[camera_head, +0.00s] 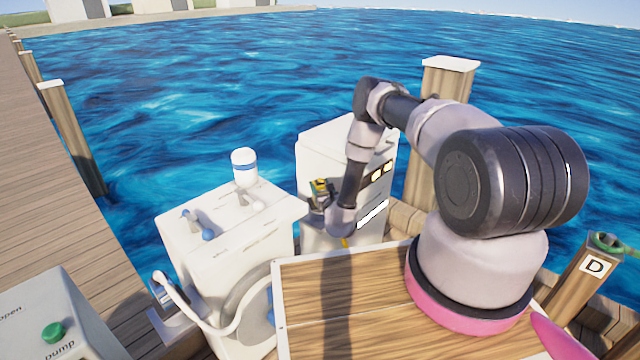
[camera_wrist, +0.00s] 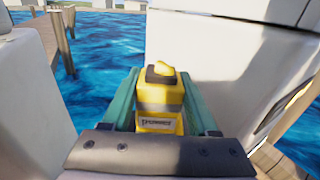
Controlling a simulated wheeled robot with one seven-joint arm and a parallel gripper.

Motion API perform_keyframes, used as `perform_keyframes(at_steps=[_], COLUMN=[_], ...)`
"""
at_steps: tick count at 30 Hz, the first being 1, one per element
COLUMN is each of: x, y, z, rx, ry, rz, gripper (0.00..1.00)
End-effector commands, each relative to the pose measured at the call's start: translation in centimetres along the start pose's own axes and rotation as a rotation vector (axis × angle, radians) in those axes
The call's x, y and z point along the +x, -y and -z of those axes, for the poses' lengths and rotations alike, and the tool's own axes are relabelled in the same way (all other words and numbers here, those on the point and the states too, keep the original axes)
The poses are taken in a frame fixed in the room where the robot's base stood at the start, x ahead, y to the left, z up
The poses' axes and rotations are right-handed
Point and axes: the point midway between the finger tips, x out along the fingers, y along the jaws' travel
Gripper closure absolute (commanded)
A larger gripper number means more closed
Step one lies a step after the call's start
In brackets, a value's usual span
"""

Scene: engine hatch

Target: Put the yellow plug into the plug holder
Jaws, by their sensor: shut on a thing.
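The yellow plug (camera_wrist: 160,112) has a grey band and a small label. My gripper (camera_wrist: 160,84) is shut on it, with a teal finger on each side. In the head view the plug (camera_head: 320,185) shows as a small yellow and dark block at the end of my arm. My gripper (camera_head: 319,197) holds it in the gap between the two white cabinets, in front of the taller one. I cannot make out the plug holder for certain in either view.
The lower white cabinet (camera_head: 225,250) carries a white bottle (camera_head: 244,170) and blue-handled levers. A wooden deck (camera_head: 335,285) lies below my arm. A grey box with a green button (camera_head: 52,333) stands front left.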

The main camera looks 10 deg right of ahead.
Motion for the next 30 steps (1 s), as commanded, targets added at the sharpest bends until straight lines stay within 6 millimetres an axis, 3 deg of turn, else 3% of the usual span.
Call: perform_keyframes(at_steps=[30], x=[-0.03], y=[-0.01], z=[0.82], rx=[0.0], ry=[-0.001], rz=[0.0], gripper=[1.0])
